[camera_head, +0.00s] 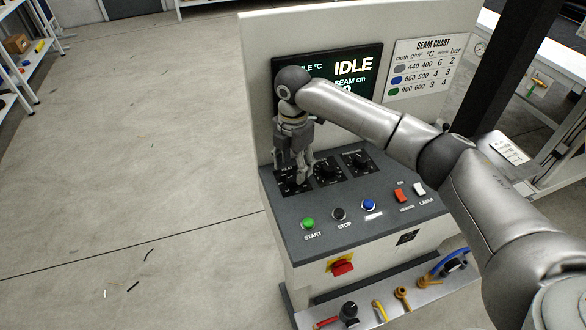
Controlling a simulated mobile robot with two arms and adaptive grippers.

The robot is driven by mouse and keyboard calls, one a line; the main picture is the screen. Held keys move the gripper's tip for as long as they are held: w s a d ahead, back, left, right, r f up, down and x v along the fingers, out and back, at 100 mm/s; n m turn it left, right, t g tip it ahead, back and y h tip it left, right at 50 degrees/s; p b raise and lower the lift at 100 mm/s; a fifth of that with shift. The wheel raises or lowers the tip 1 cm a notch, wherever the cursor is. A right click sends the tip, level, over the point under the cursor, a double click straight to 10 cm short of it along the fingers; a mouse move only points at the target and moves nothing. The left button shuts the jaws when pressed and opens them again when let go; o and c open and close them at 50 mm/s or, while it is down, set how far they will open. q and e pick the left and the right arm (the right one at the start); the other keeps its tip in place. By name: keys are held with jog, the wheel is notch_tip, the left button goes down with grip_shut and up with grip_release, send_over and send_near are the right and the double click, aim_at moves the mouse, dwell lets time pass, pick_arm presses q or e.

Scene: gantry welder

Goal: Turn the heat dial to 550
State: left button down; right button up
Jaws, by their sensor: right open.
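The heat dial (290,187) is the leftmost of three black dials on the sloped grey control panel (300,235). My right gripper (303,178) reaches down over it from above, fingers pointing at the panel, and hides most of the dial. The jaws are open. I cannot tell whether the fingers touch the knob, and the dial's setting cannot be read. The screen (355,72) shows IDLE, partly covered by my right arm. My left gripper is not in view.
The middle dial (328,170) and pressure dial (359,160) sit just right of the gripper. Below are the green START button (308,223), the STOP button (339,214), a blue button (369,205) and a red switch (400,195). A seam chart (432,67) hangs beside the screen. Open floor lies left.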

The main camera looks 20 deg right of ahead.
aim_at(293, 175)
notch_tip(293, 175, down, 2)
jog(key=shift+w+f, duration=0.15)
jog(key=shift+f, duration=0.6)
jog(key=c, duration=1.1)
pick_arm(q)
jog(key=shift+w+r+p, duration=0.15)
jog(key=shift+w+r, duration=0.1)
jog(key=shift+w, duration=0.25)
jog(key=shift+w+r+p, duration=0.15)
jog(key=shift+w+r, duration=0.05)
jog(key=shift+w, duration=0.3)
pick_arm(e)
jog(key=shift+o, duration=0.2)
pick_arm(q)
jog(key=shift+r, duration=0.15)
